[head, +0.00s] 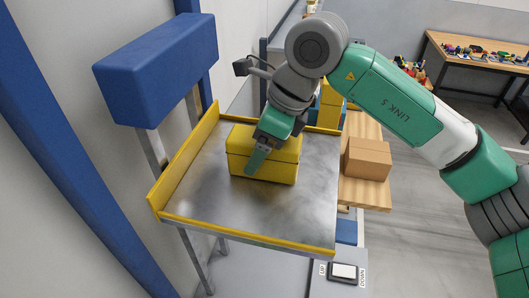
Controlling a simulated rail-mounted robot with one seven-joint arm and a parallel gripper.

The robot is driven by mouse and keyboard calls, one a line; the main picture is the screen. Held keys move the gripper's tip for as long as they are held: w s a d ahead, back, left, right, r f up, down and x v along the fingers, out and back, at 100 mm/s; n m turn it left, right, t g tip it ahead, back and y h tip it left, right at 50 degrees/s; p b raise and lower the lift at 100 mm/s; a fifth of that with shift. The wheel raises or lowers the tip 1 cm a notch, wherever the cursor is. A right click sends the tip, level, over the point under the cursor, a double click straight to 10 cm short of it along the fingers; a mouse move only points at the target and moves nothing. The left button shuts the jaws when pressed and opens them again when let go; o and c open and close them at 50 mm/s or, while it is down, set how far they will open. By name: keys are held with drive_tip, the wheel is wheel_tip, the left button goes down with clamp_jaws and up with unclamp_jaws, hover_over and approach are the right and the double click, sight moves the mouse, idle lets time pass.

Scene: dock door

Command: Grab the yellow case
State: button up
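The yellow case (270,157) sits on a grey metal platform (205,190) with yellow raised edges, in the head view. A dark seam runs across the case below its top. My gripper (256,165) points down at the front of the case and covers part of its top and front face. I cannot see both fingers apart, so whether they are open, shut or touching the case does not show.
A blue padded block (160,70) stands beside the platform at the left. A cardboard box (368,158) rests on a wooden surface to the right. A control box with a white button (343,271) is at the bottom. A workbench (470,62) with small items stands far right.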

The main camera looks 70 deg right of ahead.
drive_tip(key=shift+f+b, duration=0.2)
drive_tip(key=shift+b, duration=0.1)
idle(0.4)
drive_tip(key=c, duration=1.4)
